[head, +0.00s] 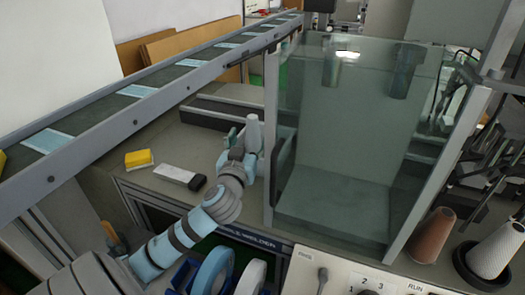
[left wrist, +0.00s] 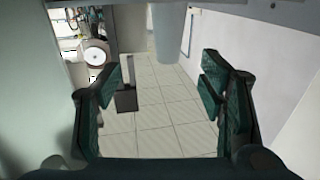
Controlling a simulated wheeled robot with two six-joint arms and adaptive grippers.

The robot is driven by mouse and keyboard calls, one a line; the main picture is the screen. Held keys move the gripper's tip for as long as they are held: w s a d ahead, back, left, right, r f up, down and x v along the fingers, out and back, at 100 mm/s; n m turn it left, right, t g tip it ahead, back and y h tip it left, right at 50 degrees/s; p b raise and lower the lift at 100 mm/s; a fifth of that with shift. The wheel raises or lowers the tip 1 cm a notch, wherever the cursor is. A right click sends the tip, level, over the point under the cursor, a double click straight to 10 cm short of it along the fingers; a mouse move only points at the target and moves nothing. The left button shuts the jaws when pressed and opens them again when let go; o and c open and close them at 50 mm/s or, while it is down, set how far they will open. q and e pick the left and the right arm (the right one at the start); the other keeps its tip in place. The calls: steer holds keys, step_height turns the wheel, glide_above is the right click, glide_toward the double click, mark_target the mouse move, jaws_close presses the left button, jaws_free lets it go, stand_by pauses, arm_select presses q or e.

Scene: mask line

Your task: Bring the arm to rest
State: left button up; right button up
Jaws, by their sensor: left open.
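My left arm (head: 185,235) comes in from the lower left of the head view, in light blue and grey. Its left gripper (head: 236,140) is beside the left edge of the glass enclosure, over the grey worktop (head: 185,150); its fingers are small and partly hidden there. In the left wrist view the two dark green fingers (left wrist: 160,92) stand wide apart, with nothing between them. Pale floor tiles show beyond the gap. My right gripper is not in view.
The glass enclosure (head: 340,140) stands close right of the gripper. A conveyor (head: 110,110) carrying blue masks runs behind. A yellow sponge-like block (head: 139,158) and a white-and-black tool (head: 178,176) lie left of the arm. Tape rolls (head: 213,270) sit in front.

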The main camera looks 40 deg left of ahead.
arm_select(q)
steer(key=shift+v, duration=0.9)
